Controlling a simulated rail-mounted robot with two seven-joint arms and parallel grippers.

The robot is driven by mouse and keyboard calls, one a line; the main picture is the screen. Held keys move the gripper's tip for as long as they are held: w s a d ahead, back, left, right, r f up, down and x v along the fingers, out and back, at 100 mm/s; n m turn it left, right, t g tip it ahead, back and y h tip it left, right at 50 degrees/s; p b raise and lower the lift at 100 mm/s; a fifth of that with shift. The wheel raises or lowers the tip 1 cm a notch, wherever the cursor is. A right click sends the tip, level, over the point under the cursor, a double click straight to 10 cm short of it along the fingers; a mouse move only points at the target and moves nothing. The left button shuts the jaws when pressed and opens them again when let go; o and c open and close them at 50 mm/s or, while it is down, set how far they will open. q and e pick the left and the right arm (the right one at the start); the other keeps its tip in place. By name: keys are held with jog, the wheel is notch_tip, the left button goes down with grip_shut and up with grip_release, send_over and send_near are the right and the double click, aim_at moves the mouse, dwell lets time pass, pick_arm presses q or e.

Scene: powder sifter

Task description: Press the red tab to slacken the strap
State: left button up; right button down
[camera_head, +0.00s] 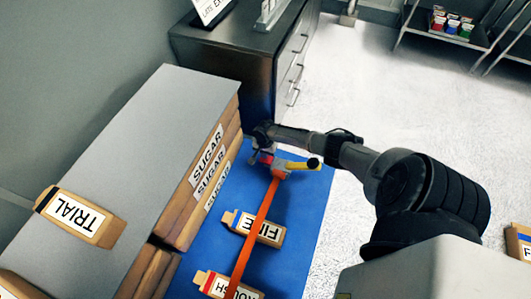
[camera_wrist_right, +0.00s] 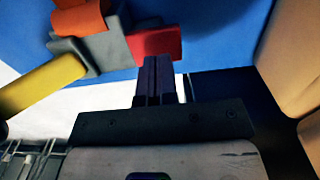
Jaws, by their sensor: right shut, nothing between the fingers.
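The red tab (camera_head: 266,158) sticks out of the left side of a grey buckle (camera_head: 281,167) on the blue mat. A yellow lever (camera_head: 302,165) sticks out on the buckle's other side. The orange strap (camera_head: 260,222) runs from the buckle toward the front. My right gripper (camera_head: 256,156) is shut and empty at the tab. In the right wrist view its fingertips (camera_wrist_right: 158,62) meet the edge of the red tab (camera_wrist_right: 154,42) in the picture; I cannot tell whether they touch. The grey buckle (camera_wrist_right: 95,50) and yellow lever (camera_wrist_right: 42,84) lie to their left. My left gripper is not in view.
The blue mat (camera_head: 308,198) holds boxes marked FINE (camera_head: 262,229) and, partly hidden by the strap, another (camera_head: 214,284). Stacked SUGAR boxes (camera_head: 209,172) stand close on the left beneath a grey top (camera_head: 150,130). A dark drawer cabinet (camera_head: 235,65) stands behind.

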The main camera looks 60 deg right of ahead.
notch_tip(320, 180, up, 10)
jog(key=p, duration=0.4)
jog(key=shift+w+r+p, duration=0.15)
jog(key=shift+r+p, duration=0.1)
jog(key=shift+p, duration=0.05)
dwell(0.7)
